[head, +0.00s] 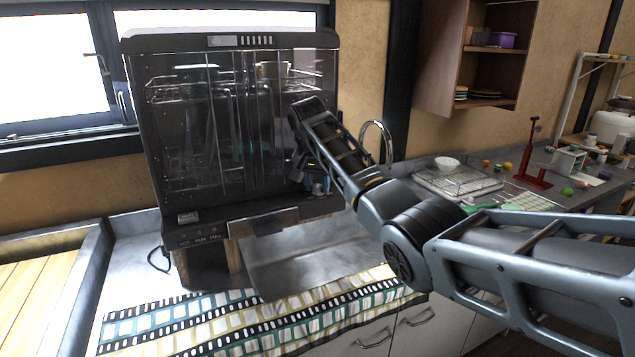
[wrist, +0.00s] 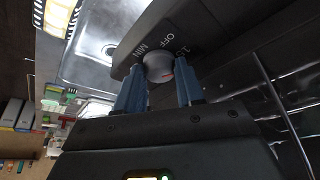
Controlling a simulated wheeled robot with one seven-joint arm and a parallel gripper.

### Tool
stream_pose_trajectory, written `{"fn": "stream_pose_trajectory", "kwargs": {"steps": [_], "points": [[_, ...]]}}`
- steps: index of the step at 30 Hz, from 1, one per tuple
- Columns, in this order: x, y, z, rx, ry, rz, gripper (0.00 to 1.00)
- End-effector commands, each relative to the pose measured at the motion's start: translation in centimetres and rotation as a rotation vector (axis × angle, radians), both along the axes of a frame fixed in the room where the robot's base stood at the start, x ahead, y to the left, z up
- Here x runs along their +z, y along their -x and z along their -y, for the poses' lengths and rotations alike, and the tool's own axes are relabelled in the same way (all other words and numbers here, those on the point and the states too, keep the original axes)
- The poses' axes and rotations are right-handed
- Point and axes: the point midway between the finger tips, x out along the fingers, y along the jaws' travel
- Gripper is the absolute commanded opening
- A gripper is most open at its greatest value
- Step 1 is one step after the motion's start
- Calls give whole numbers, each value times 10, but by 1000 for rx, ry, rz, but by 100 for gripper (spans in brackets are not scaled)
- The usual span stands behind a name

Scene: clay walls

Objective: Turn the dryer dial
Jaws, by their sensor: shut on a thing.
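The dish dryer (head: 225,120) stands on the counter in the head view, a dark cabinet with clear doors and racks inside. The dial cannot be made out there.
A metal tray (head: 310,262) juts out below the dryer above a patterned cloth (head: 250,320). A wire rack (head: 458,180) and a white bowl (head: 447,163) are farther right on the counter.

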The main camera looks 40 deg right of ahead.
Motion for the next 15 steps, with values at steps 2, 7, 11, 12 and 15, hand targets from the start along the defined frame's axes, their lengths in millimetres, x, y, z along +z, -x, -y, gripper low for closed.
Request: {"fn": "stream_pose_trajectory", "kwargs": {"steps": [2, 7, 11, 12, 15], "points": [[0, 0, 0, -1, 1, 1, 7], [0, 0, 0, -1, 1, 1, 7], [0, 0, 0, -1, 1, 2, 40], [0, 0, 0, -1, 1, 2, 44], [0, 0, 0, -1, 0, 2, 54]]}}
